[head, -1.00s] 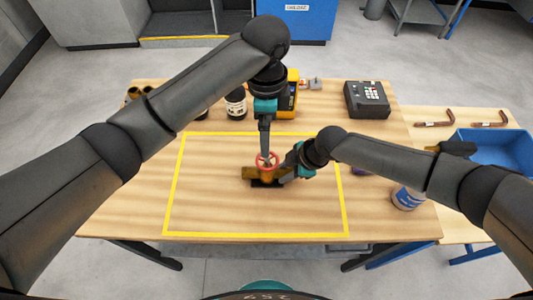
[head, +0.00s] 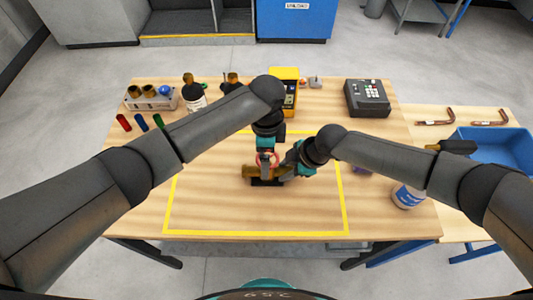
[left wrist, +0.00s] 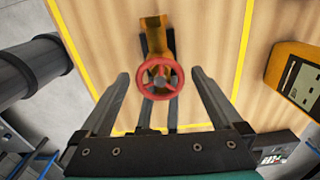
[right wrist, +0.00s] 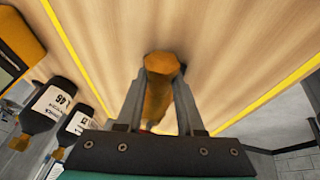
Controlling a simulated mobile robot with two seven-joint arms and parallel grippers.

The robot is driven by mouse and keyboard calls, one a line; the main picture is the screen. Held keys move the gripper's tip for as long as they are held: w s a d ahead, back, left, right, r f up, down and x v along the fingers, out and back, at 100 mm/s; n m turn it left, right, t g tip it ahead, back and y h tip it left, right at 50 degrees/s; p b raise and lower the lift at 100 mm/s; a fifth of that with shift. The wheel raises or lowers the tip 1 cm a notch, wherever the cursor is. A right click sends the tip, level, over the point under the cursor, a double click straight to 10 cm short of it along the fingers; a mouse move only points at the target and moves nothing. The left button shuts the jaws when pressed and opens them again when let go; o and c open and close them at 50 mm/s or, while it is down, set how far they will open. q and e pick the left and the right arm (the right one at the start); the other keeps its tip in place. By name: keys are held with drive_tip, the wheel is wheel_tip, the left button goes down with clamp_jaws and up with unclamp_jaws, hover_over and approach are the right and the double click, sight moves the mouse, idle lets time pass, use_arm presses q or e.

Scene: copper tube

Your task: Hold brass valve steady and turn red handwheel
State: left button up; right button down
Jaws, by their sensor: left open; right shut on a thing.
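The brass valve (head: 250,171) lies in a dark cradle (head: 268,183) inside the yellow outline, partly hidden by my grippers in the head view. Its body also shows in the right wrist view (right wrist: 161,68). The red handwheel (left wrist: 160,78) is on top of it, seen whole in the left wrist view and partly in the head view. My right gripper (right wrist: 160,88) is shut on the brass valve body from the right side. My left gripper (left wrist: 158,95) is open above the handwheel, its fingers apart on either side of it in the left wrist view.
A yellow meter (head: 284,87) and a dark keypad box (head: 367,98) stand at the back. Dark bottles (right wrist: 42,106), coloured cylinders (head: 141,122) and a grey rack (head: 152,98) are behind the left arm. A blue-labelled can (head: 408,196) stands at right, near a blue bin (head: 497,149).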

use_arm(q)
drive_tip(key=c, duration=1.3)
drive_tip(key=shift+n, duration=1.6)
drive_tip(key=o, duration=1.3)
wheel_tip(320, 180, up, 12)
use_arm(e)
drive_tip(key=shift+c, duration=2.2)
unclamp_jaws()
